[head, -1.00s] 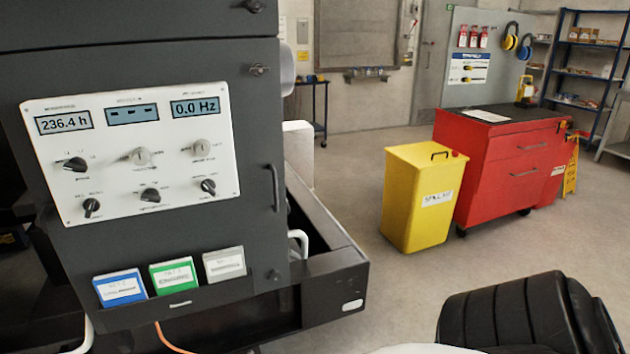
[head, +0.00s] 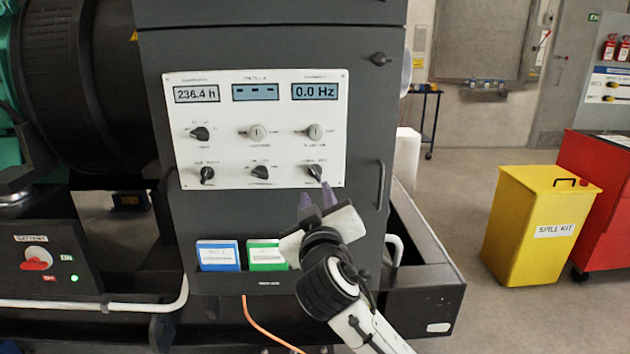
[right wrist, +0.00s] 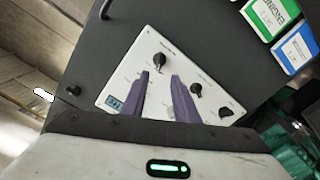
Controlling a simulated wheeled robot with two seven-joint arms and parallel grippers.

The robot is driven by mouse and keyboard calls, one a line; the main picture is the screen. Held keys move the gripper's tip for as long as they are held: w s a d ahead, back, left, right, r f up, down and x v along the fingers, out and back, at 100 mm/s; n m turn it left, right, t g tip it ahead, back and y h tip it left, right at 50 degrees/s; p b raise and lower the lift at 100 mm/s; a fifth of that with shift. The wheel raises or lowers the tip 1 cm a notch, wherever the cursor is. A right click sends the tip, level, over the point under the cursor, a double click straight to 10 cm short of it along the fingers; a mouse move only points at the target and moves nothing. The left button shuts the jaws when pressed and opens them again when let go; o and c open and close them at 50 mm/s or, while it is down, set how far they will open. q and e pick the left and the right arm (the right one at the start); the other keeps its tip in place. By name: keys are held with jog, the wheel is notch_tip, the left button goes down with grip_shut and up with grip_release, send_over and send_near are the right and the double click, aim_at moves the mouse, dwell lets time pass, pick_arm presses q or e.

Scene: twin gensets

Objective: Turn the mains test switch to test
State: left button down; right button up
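The white control panel (head: 255,145) has two rows of rotary knobs under three displays. Their small labels are too blurred to read, so I cannot tell by text which is the mains test switch. The black lower right knob (head: 315,171) has a slanted pointer; it also shows in the right wrist view (right wrist: 159,60). My right gripper (head: 315,194) is just below this knob in the head view. In the right wrist view its purple fingers (right wrist: 160,75) are apart with nothing between them, and the knob is beyond the tips. My left gripper is not in view.
Blue (head: 218,255) and green (head: 267,254) folders sit in a holder below the panel. A cabinet handle (head: 382,187) is right of it. A red battery switch (head: 37,259) is at the left. A yellow spill kit bin (head: 540,228) stands on open floor at the right.

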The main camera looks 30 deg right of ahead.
aim_at(315, 174)
jog(key=x, duration=1)
jog(key=shift+d+r+p, duration=0.15)
jog(key=shift+p, duration=0.15)
grip_shut()
